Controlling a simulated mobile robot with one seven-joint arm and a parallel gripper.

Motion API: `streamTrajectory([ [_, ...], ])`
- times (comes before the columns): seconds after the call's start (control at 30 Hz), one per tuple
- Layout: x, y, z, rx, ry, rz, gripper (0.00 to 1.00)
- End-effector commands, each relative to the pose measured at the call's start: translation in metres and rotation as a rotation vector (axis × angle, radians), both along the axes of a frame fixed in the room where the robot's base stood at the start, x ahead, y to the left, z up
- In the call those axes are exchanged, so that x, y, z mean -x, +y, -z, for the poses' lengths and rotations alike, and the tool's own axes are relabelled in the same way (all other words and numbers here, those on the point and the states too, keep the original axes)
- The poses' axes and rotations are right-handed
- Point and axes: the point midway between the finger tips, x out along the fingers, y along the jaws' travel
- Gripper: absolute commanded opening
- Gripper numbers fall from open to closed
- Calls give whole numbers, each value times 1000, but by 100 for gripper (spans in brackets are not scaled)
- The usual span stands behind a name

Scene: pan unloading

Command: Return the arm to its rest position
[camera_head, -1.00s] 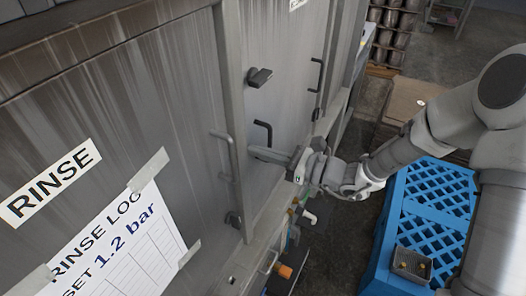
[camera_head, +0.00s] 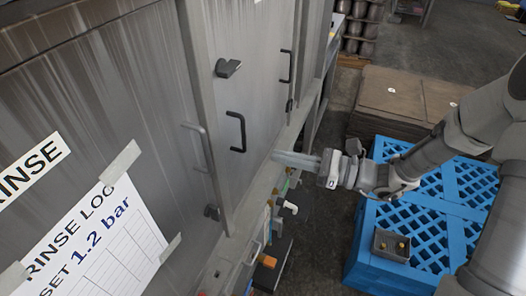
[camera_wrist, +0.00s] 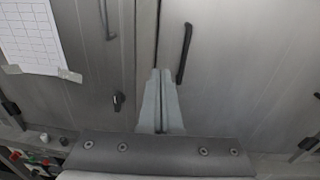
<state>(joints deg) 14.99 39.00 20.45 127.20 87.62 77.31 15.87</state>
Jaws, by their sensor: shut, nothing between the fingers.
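My gripper (camera_head: 297,160) is in front of the grey metal cabinet doors in the head view, pointing left toward them. Its fingers are together with nothing between them. In the wrist view the closed fingers (camera_wrist: 160,88) point at the seam between two doors, just left of a black handle (camera_wrist: 184,52). In the head view the black door handle (camera_head: 237,131) is left of the fingertips, with a visible gap between. My arm reaches in from the right edge over a blue crate.
The blue lattice crate (camera_head: 362,243) stands on the floor at right, with a small grey tray (camera_head: 391,246) on it. Brown stacked sheets (camera_head: 400,92) lie behind it. A rinse log sheet (camera_head: 100,235) is taped at left. Fittings and valves (camera_head: 268,262) sit along the cabinet's lower ledge.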

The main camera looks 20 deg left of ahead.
Motion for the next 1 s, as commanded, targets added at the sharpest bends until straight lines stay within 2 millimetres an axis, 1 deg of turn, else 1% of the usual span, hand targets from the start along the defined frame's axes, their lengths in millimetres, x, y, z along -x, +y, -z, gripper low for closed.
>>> streamTrajectory([
  [0.03, 0, -5, 0, 0, 0, 2, 0],
  [0.13, 1, -10, 0, -1, 0, 0, 0],
  [0.33, 3, -12, -1, 6, -7, -6, 0],
  [0.43, 11, -13, -5, 44, -52, -41, 0],
  [0.57, 34, -17, -12, 155, -176, -136, 0],
  [0.67, 55, -26, -16, 269, -303, -230, 0],
  [0.8, 81, -44, -21, 428, -478, -353, 0],
  [0.97, 102, -72, -26, 614, -678, -481, 0],
  [1.0, 107, -80, -27, 660, -726, -509, 0],
])
